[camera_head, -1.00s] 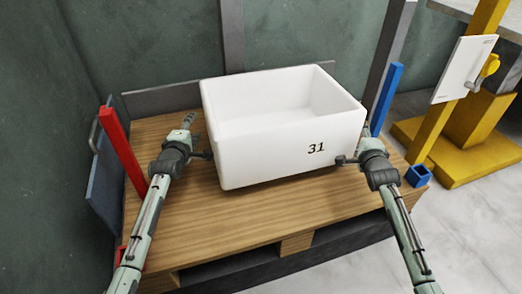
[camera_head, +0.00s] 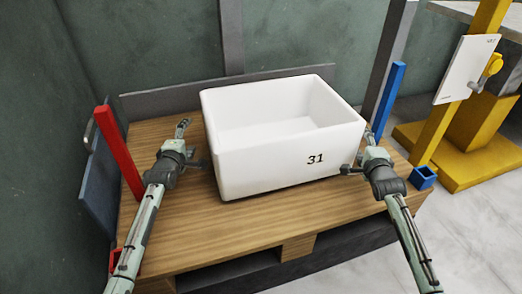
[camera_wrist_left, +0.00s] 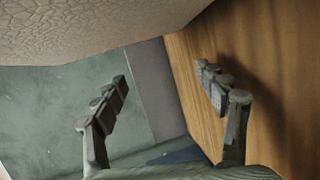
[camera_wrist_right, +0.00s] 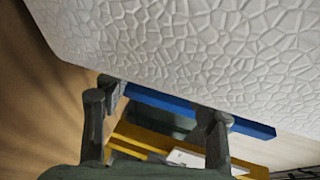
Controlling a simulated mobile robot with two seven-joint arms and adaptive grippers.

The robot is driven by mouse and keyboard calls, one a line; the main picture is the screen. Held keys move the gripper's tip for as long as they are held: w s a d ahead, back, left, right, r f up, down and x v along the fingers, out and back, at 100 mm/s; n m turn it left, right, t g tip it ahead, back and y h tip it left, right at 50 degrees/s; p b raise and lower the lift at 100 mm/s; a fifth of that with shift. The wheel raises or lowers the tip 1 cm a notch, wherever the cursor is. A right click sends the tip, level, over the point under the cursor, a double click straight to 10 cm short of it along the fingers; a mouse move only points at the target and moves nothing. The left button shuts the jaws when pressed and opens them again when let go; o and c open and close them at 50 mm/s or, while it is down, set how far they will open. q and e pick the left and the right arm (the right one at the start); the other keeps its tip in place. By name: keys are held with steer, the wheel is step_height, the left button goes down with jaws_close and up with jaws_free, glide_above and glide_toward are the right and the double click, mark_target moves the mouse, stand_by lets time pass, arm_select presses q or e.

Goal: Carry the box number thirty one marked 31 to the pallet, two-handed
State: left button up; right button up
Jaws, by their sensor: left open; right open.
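The white foam box marked 31 (camera_head: 285,158) sits upright on the wooden pallet (camera_head: 225,228), open at the top and empty inside. Its textured wall also shows in the left wrist view (camera_wrist_left: 80,30) and the right wrist view (camera_wrist_right: 200,45). My left gripper (camera_head: 183,140) is open beside the box's left side, with a visible gap to it. My right gripper (camera_head: 358,152) is open close beside the box's right side; whether it touches the box I cannot tell. In both wrist views the fingers stand apart with nothing between them.
A red post (camera_head: 120,153) stands at the pallet's left edge and a blue post (camera_head: 390,100) at its right. A low grey board (camera_head: 165,100) runs along the back. A yellow stand (camera_head: 450,120) with a white panel is at the right. The pallet's front is bare.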

arm_select(q)
steer(key=shift+a, duration=0.1)
arm_select(e)
steer(key=shift+o, duration=1)
steer(key=shift+d, duration=0.1)
steer(key=shift+s, duration=0.1)
arm_select(q)
step_height(320, 180, up, 10)
arm_select(e)
steer(key=v, duration=1.2)
